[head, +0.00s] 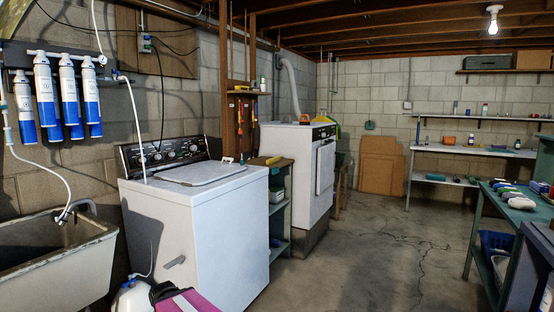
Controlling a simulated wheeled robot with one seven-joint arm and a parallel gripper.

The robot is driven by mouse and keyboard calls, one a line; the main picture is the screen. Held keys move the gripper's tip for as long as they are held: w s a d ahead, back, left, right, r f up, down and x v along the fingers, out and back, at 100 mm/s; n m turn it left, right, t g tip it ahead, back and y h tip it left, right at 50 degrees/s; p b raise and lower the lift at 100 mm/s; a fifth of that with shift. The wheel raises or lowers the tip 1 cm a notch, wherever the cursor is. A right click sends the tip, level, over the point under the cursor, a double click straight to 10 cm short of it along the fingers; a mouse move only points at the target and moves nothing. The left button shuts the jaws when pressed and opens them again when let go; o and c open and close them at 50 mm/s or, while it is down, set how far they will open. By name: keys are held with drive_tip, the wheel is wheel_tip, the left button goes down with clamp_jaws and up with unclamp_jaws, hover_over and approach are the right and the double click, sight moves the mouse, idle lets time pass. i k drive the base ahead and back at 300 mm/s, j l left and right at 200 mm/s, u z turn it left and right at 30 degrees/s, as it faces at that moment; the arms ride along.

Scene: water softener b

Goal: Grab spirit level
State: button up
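I cannot pick out a spirit level for certain. A small yellow object (273,160) lies on top of the narrow green shelf unit (280,172) between the two white machines. It is too small to tell what it is. Several small tools (240,104) hang on the wooden post behind the washer, and some look red or yellow. My gripper is not in view.
The white washer (205,235) stands at centre left, beside a concrete sink (50,262). A white jug (131,299) and a pink-and-black item (186,300) are close in front. A cluttered green bench (503,208) is at right. The middle floor (375,265) is clear.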

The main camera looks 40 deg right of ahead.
sight(275, 159)
drive_tip(key=i+l+z, duration=0.4)
drive_tip(key=l, duration=0.15)
drive_tip(key=i+l+z, duration=0.4)
drive_tip(key=z, duration=0.45)
drive_tip(key=i+l+u, duration=0.15)
drive_tip(key=u, duration=0.5)
